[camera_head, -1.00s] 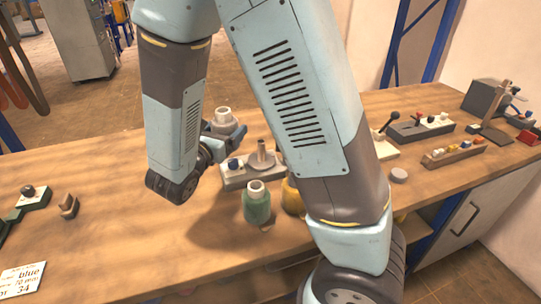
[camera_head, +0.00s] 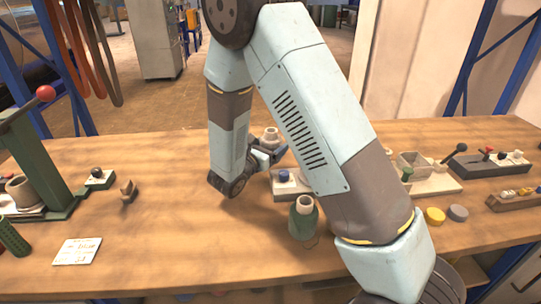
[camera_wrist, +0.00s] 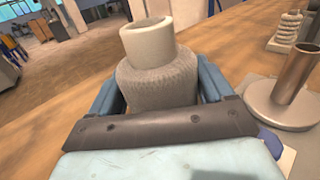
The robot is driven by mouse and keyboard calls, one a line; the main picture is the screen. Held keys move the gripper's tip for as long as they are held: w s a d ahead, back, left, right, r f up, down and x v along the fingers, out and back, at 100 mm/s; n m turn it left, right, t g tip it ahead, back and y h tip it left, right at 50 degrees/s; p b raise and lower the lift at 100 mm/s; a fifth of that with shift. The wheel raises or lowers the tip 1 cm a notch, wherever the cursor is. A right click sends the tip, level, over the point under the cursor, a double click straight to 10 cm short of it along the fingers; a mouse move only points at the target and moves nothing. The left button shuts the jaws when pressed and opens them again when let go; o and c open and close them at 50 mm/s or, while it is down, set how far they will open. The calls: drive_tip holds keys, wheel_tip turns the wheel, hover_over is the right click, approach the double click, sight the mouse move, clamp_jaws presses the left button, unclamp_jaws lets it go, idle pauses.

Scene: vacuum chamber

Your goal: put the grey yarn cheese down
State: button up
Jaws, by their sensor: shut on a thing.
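The grey yarn cheese (camera_head: 270,135) is a ribbed grey winding on a pale tube, which stands out at its top. My gripper (camera_head: 265,152) is shut on it, near the back middle of the bench. In the wrist view the cheese (camera_wrist: 155,80) sits upright between the two blue fingers of my gripper (camera_wrist: 158,92). Its lower part is hidden behind the gripper body, so I cannot tell whether it touches the bench.
A green yarn cheese (camera_head: 303,220) stands in front of my gripper. A base with a metal peg (camera_wrist: 290,90) is close on the right in the wrist view.

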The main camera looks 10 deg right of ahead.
drive_tip(key=shift+w+a+f, duration=0.1)
drive_tip(key=shift+w+f, duration=0.4)
drive_tip(key=shift+f, duration=1.6)
drive_tip(key=shift+f, duration=0.1)
drive_tip(key=o, duration=1)
drive_tip(key=v, duration=1.2)
